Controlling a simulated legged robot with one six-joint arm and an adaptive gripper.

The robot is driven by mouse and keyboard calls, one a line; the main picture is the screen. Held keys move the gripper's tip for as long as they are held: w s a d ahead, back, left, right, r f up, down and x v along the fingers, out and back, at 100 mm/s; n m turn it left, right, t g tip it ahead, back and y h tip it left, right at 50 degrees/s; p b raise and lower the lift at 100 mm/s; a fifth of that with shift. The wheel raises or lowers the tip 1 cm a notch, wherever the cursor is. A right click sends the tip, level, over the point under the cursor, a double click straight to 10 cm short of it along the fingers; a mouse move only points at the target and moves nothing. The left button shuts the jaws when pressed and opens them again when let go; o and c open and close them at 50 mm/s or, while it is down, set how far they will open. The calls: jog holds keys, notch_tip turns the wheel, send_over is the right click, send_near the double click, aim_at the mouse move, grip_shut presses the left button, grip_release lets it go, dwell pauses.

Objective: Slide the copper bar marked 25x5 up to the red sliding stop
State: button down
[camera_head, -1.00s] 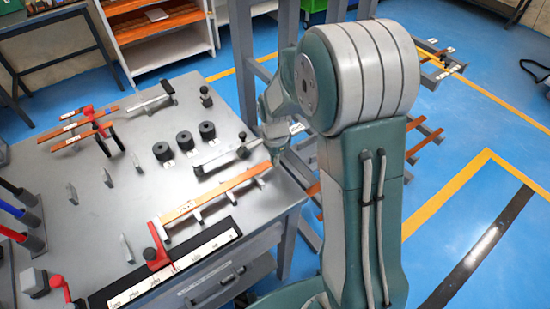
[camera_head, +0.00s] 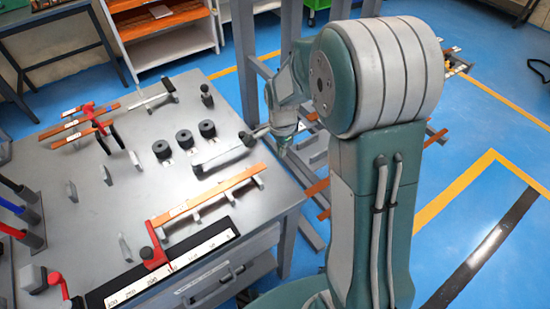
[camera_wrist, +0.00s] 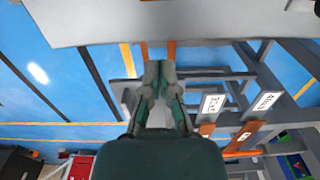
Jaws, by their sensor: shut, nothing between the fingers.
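A copper bar (camera_head: 225,188) lies on several grey supports along the near right side of the bench. A white label on it is too small to read. The red sliding stop (camera_head: 154,257) with a black knob stands by the bar's left end at the ruler. I cannot tell if bar and stop touch. My gripper (camera_head: 283,150) is beyond the bar's right end, apart from it, past the bench edge. In the wrist view my gripper (camera_wrist: 160,68) has its fingers together with nothing held.
A grey lever (camera_head: 225,158) and several black rollers (camera_head: 185,139) stand behind the bar. A white ruler (camera_head: 200,251) lies in front. Another rack of copper bars (camera_head: 90,130) is at the far left. A grey frame (camera_head: 245,70) rises close behind my gripper.

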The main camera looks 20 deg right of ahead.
notch_tip(320, 180, up, 7)
jog(key=shift+a+r, duration=0.2)
jog(key=c, duration=1.3)
grip_release()
jog(key=o, duration=0.5)
jog(key=shift+a, duration=0.1)
jog(key=o, duration=0.5)
jog(key=shift+s+a+r, duration=0.15)
jog(key=shift+a, duration=0.5)
jog(key=shift+c, duration=0.2)
jog(key=s+a+r, duration=0.2)
jog(key=s+a, duration=0.2)
jog(key=a, duration=0.9)
jog(key=shift+s, duration=0.2)
jog(key=shift+r, duration=0.1)
